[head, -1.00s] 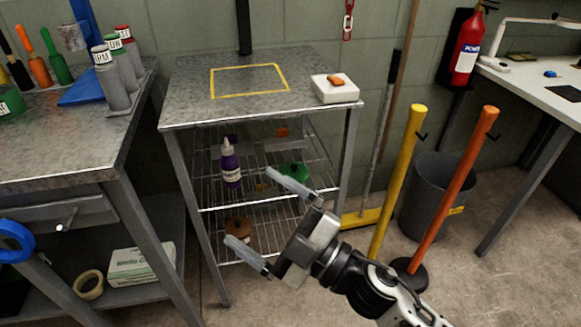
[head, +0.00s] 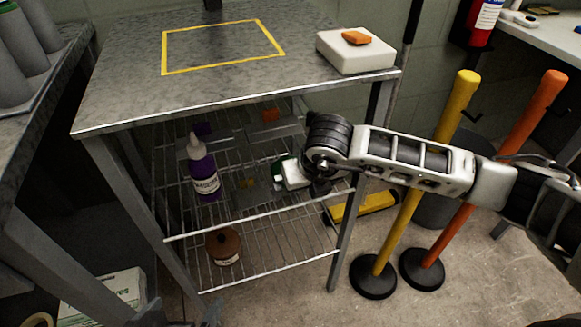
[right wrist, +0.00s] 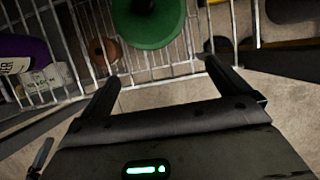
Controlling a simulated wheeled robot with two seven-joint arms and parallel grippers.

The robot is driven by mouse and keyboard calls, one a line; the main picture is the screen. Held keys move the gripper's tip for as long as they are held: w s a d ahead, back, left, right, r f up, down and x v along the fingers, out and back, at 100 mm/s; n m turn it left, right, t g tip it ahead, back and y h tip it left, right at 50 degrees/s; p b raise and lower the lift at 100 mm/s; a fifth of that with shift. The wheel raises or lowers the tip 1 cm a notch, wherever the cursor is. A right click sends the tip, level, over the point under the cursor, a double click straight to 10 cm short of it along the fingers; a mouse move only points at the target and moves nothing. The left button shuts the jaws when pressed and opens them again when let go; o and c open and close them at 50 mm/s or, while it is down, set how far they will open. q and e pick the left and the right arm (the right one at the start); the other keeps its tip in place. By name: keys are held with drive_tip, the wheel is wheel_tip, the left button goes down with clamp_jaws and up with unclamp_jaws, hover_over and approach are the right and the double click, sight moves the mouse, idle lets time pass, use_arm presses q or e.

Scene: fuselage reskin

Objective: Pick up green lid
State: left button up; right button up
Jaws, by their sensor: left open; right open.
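The green lid (right wrist: 148,18) is a round green disc at the top of the right wrist view, cut off by the frame edge. In the head view a small dark green part of it (head: 280,164) shows on the wire shelf, mostly hidden by my right arm's end. My right gripper (right wrist: 160,76) is open and empty, with the lid ahead of and apart from its spread fingers. In the head view its fingers are hidden behind the wrist. My left gripper (head: 181,316) shows only its fingertips at the bottom edge, apart and empty, far from the lid.
The wire shelf rack (head: 250,231) stands under a metal top (head: 120,90). A purple bottle (head: 203,170) stands left of the lid, and a brown jar (head: 224,246) sits on the shelf below. Yellow (head: 428,165) and orange (head: 500,165) posts stand close by my right arm.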

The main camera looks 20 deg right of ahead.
drive_tip(key=w, duration=0.3)
drive_tip(key=shift+w+a, duration=0.1)
drive_tip(key=shift+w, duration=0.1)
drive_tip(key=w, duration=0.2)
drive_tip(key=w+f+b, duration=0.1)
drive_tip(key=w, duration=0.1)
drive_tip(key=shift+w+a, duration=0.1)
drive_tip(key=shift+w, duration=0.05)
use_arm(q)
drive_tip(key=shift+d+f+g, duration=0.2)
drive_tip(key=shift+f+g, duration=0.1)
drive_tip(key=shift+f, duration=0.65)
use_arm(e)
drive_tip(key=shift+w+f, duration=0.1)
use_arm(q)
drive_tip(key=shift+w, duration=0.1)
use_arm(e)
drive_tip(key=c, duration=0.8)
